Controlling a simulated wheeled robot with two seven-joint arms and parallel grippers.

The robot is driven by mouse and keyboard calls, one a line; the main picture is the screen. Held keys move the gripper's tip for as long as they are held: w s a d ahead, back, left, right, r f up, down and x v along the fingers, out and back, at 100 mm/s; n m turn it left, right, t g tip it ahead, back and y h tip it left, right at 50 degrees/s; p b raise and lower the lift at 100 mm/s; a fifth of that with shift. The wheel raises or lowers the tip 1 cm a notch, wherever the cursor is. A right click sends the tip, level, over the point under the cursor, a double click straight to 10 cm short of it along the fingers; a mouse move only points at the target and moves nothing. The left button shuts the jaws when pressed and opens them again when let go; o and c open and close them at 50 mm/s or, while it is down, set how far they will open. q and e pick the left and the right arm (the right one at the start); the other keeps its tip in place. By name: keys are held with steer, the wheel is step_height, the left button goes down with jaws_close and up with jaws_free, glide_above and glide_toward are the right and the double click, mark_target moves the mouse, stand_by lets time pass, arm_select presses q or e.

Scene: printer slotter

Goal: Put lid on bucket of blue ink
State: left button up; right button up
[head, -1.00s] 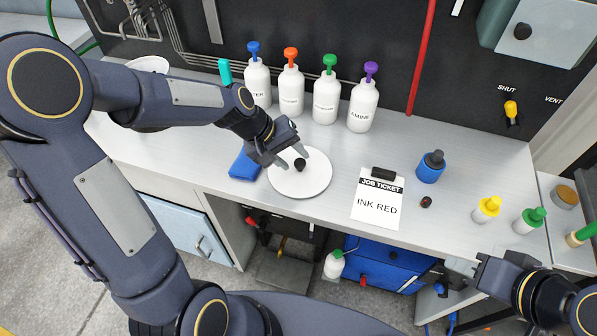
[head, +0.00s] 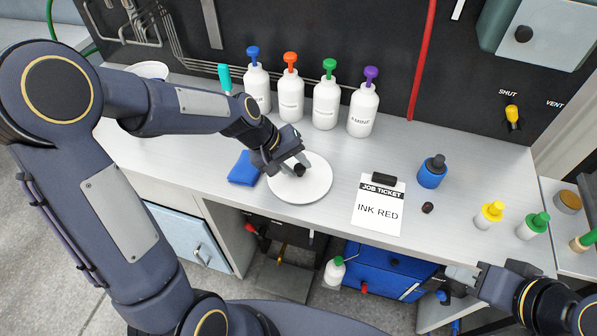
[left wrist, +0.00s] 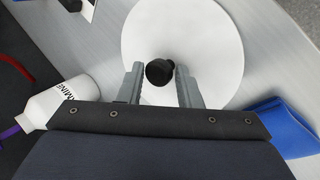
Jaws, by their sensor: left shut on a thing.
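The white round lid (head: 312,190) lies at the front of the bench, its black knob (head: 299,171) at the middle. My left gripper (head: 294,168) is shut on that knob. In the left wrist view, the knob (left wrist: 159,72) sits between the fingers over the white disc (left wrist: 215,45). I cannot tell whether the lid touches the bench. A white bucket (head: 149,69) stands at the back left, mostly hidden behind my left arm; its contents are not visible. My right gripper (head: 462,279) is at the lower right, away from the lid; its opening is unclear.
A blue cloth (head: 243,168) lies left of the lid. Several white pump bottles (head: 291,100) stand behind it. The job ticket (head: 379,212), reading INK RED, lies right, near a blue bottle (head: 432,174). Yellow (head: 490,216) and green-capped (head: 534,226) bottles stand further right.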

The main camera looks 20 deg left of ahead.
mark_target(295, 167)
arm_select(q)
steer(key=shift+r+p, duration=2)
steer(key=shift+r, duration=0.55)
steer(key=shift+f, duration=0.1)
